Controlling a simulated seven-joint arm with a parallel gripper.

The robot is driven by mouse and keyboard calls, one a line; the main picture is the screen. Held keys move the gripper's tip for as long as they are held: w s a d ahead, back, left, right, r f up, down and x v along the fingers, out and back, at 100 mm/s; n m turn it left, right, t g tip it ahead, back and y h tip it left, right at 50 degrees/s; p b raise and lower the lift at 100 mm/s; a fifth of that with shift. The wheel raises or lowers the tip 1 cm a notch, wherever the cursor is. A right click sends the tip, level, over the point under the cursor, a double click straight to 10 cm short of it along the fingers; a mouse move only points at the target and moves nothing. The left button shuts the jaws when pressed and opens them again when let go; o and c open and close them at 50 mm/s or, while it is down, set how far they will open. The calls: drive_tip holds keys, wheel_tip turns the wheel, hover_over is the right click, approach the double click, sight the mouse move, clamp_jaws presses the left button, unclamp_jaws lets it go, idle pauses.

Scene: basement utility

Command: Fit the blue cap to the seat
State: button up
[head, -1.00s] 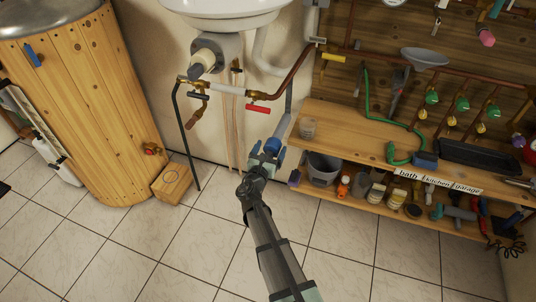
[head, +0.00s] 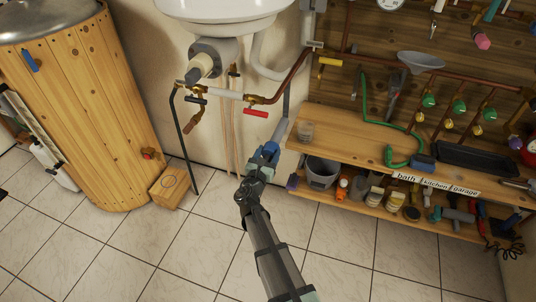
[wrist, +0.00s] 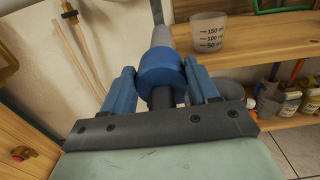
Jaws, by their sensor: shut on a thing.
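The blue cap (wrist: 161,68) is a thick blue ring or collar held between the two blue fingers of my gripper (wrist: 163,84) in the wrist view. The cap (head: 270,149) and my gripper (head: 262,158) also show in the head view, low in front of the wall, left of the shelf. A grey pipe (wrist: 162,37) rises from the cap's far side, and a darker grey piece shows below the cap between the fingers. I cannot tell whether the cap is around the pipe or only against it. I cannot make out which part is the seat.
A wooden shelf (head: 345,150) with a measuring cup (head: 305,131) and a grey bucket (head: 321,172) is close on the right. A valve with a red handle (head: 255,113) is above. A wooden box (head: 169,187) stands left. The tiled floor in front is clear.

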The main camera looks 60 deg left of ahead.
drive_tip(key=shift+v, duration=3.05)
drive_tip(key=r, duration=0.2)
drive_tip(key=r+h, duration=0.1)
drive_tip(key=r, duration=0.1)
drive_tip(key=shift+w+d+m+t, duration=0.1)
drive_tip(key=shift+w+m+t, duration=0.15)
drive_tip(key=shift+m+t, duration=0.15)
drive_tip(key=w+a+r+h, duration=0.1)
drive_tip(key=w+a+r, duration=0.3)
drive_tip(key=w+r, duration=0.4)
drive_tip(key=shift+w+r+m+t, duration=0.4)
drive_tip(key=shift+r, duration=0.4)
drive_tip(key=w+r, duration=0.6)
drive_tip(key=r, duration=0.6)
drive_tip(key=w+r+n+g+y, duration=0.1)
drive_tip(key=w+r, duration=0.5)
drive_tip(key=r, duration=0.5)
drive_tip(key=w+r+y, duration=0.1)
drive_tip(key=w+r, duration=0.5)
drive_tip(key=r, duration=0.6)
drive_tip(key=shift+w+r+n+g, duration=0.3)
